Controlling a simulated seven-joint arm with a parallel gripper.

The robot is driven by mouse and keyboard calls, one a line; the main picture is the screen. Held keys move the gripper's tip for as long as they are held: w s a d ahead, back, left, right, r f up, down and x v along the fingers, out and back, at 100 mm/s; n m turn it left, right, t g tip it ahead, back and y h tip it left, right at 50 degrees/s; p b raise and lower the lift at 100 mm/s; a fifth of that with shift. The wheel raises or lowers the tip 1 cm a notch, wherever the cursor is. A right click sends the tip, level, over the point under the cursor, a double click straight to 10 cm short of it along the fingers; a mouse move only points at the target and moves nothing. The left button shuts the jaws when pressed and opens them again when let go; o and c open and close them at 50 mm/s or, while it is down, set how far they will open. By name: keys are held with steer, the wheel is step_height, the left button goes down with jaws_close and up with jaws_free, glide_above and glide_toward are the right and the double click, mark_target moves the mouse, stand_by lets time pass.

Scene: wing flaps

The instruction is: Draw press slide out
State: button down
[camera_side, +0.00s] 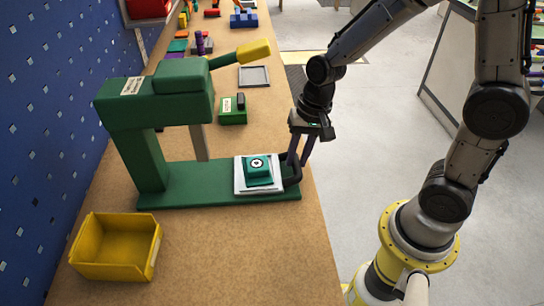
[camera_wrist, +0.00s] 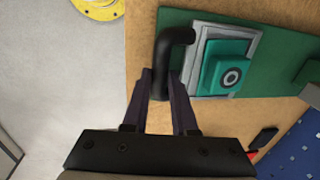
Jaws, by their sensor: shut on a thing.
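The green press (camera_side: 150,110) stands on the workbench, with a lever ending in a yellow grip (camera_side: 253,50). Its slide is a pale grey plate (camera_side: 240,187) at the right end of the green base, bearing a teal block (camera_side: 258,170) with a round mark. In the wrist view the slide plate (camera_wrist: 248,40) and the teal block (camera_wrist: 226,72) lie right of the fingers. A black bent handle (camera_side: 294,171) is on the slide's outer side; it also shows in the wrist view (camera_wrist: 161,50). My gripper (camera_side: 300,160) is shut on this handle, one finger on each side (camera_wrist: 161,80).
A yellow bin (camera_side: 116,247) stands at the bench's near left. A small green box (camera_side: 233,111) and a grey tray (camera_side: 254,76) lie behind the press. A blue pegboard (camera_side: 50,110) bounds the left. The bench edge is just right of the handle, with open floor beyond.

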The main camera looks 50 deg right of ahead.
steer(key=shift+s+d+r, duration=0.1)
steer(key=shift+s+d, duration=0.3)
steer(key=shift+d, duration=0.1)
steer(key=c, duration=0.7)
jaws_free()
step_height(320, 180, up, 14)
steer(key=s+d, duration=0.1)
steer(key=shift+s+d+f, duration=0.2)
steer(key=shift+s+d, duration=0.15)
steer(key=shift+s, duration=0.05)
